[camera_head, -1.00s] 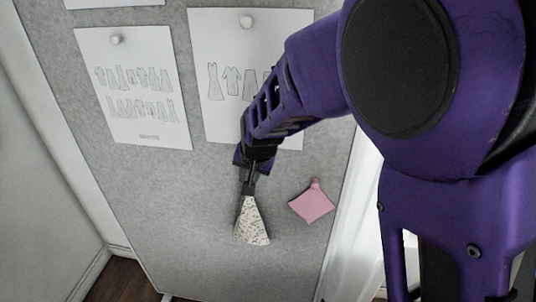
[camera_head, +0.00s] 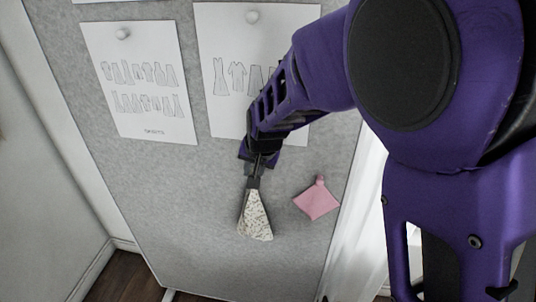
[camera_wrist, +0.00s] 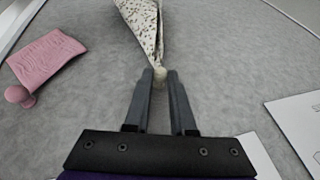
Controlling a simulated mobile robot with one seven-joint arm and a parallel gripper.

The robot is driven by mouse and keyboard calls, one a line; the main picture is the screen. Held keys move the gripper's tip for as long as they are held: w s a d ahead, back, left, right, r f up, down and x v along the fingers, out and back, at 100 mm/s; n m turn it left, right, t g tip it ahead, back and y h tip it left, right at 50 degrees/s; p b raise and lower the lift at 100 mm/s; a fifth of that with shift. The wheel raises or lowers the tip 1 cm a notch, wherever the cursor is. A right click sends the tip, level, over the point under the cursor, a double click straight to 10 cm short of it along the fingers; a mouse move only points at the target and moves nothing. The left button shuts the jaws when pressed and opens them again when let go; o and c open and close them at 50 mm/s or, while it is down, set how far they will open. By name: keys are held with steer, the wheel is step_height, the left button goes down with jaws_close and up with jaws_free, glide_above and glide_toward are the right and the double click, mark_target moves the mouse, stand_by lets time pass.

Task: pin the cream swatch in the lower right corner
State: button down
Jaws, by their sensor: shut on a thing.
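The cream swatch (camera_head: 255,218) with dark speckles hangs folded below my gripper (camera_head: 253,180) in the head view, in front of the lower part of the grey board (camera_head: 200,220). The cream swatch (camera_wrist: 143,22) spreads away from the fingertips there. Whether the swatch touches the board cannot be told. A pink swatch (camera_head: 317,202) is pinned on the board to the right of the cream one.
Two pattern sheets (camera_head: 130,80) and (camera_head: 215,110) are pinned higher on the board. The board's right edge borders a white curtain (camera_head: 350,235). Bare board lies below and left of the cream swatch. The pink swatch also shows in the wrist view (camera_wrist: 46,58).

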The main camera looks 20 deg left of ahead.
steer(key=shift+w, duration=0.1)
steer(key=c, duration=0.7)
jaws_free()
